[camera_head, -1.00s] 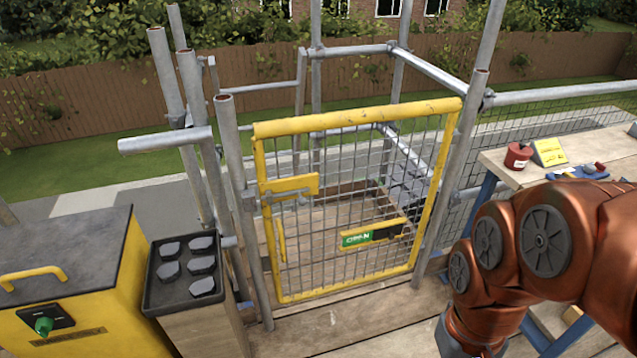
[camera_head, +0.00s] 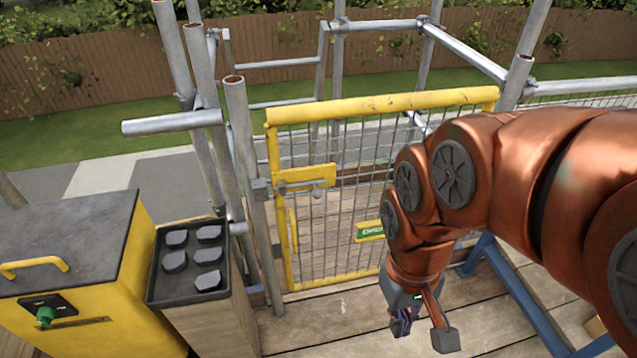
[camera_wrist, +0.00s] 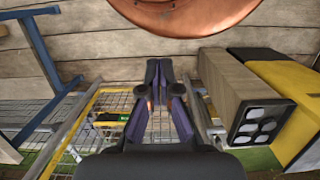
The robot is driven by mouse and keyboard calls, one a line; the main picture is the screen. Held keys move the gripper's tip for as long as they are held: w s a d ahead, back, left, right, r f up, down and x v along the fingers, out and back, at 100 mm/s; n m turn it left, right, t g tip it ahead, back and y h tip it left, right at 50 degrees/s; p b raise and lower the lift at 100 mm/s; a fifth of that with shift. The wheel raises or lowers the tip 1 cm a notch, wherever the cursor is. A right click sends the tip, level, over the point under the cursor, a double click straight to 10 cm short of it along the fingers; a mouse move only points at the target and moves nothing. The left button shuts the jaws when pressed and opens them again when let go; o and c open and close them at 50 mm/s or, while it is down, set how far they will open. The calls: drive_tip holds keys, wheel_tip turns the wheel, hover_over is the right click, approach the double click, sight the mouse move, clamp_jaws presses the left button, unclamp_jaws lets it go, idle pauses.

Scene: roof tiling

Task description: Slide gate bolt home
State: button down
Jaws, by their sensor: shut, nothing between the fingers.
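The yellow-framed mesh gate (camera_head: 390,103) stands across the scaffold opening. A yellow plate (camera_head: 303,174) at its upper left carries the grey gate bolt (camera_head: 297,184), a horizontal rod with a small knob near its right end. The bolt's left end is near the scaffold post, but I cannot tell whether it enters a keeper. My gripper (camera_head: 401,326) points down in front of the gate, low and to the right of the bolt, apart from it. In the wrist view its dark fingers (camera_wrist: 158,68) are closed together and empty. My arm hides the gate's right part.
A green OPEN sign (camera_head: 370,231) hangs on the mesh, partly covered by my arm. Left of the gate stand a scaffold post (camera_head: 248,140), a black tray (camera_head: 182,287) of dark pieces on a wooden box, and a yellow cabinet (camera_head: 150,260). Plank floor (camera_head: 320,325) in front is clear.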

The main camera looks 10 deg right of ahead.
drive_tip(key=w+a+r+m+y+b, duration=0.15)
drive_tip(key=w+m+y, duration=0.3)
drive_tip(key=w, duration=0.75)
drive_tip(key=w+a+f+m+y+b, duration=0.1)
drive_tip(key=w+a+m+y+b, duration=0.3)
drive_tip(key=w, duration=0.9)
drive_tip(key=w+d+f+m+t+y, duration=0.1)
drive_tip(key=w+d+f+m, duration=0.1)
drive_tip(key=w+d, duration=0.3)
drive_tip(key=w+d+f+m+t+y+b, duration=0.1)
drive_tip(key=w+d+f+m+y, duration=0.1)
drive_tip(key=w+d+m, duration=0.3)
drive_tip(key=w+d+f+m+t+y+b, duration=0.1)
drive_tip(key=w+d+f+m, duration=0.3)
drive_tip(key=d, duration=0.5)
drive_tip(key=shift+w+t+y, duration=0.45)
drive_tip(key=shift+w+t, duration=0.05)
drive_tip(key=shift+w, duration=0.3)
drive_tip(key=shift+a+f, duration=0.1)
drive_tip(key=p+x, duration=0.1)
drive_tip(key=x, duration=1.3)
